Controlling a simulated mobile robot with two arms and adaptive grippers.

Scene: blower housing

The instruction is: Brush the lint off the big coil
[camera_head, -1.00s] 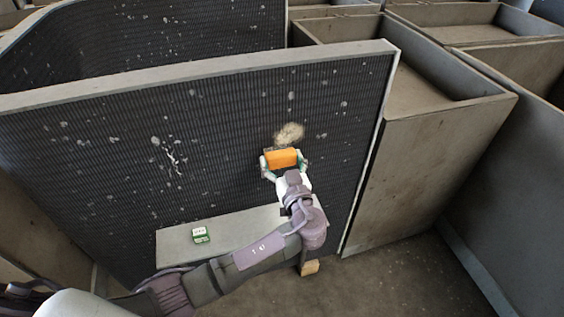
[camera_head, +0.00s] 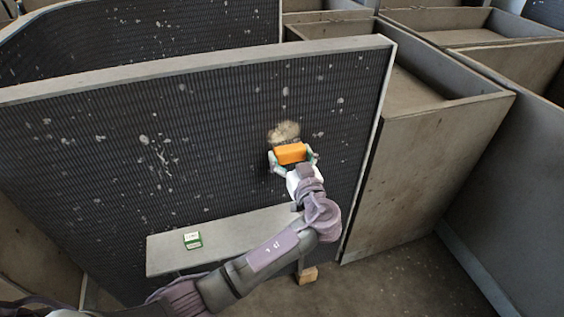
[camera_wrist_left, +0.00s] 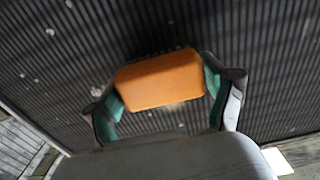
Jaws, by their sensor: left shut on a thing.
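The big coil (camera_head: 90,160) is a tall dark finned panel with a pale metal frame, dotted with whitish lint specks. A beige lint clump (camera_head: 284,131) is on its right part, just above my left gripper. My left gripper (camera_head: 292,158) is shut on an orange block-shaped brush (camera_head: 291,153), held at the coil face. In the left wrist view the orange brush (camera_wrist_left: 160,82) sits between the two fingers, with the dark fins (camera_wrist_left: 100,30) behind it. The brush's far side, and whether it touches the fins, is hidden. My right gripper is not in view.
A grey bench (camera_head: 225,236) stands before the coil's lower edge, with a small green-and-white box (camera_head: 193,240) on it. Tall brown metal housings (camera_head: 425,170) stand close on the right.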

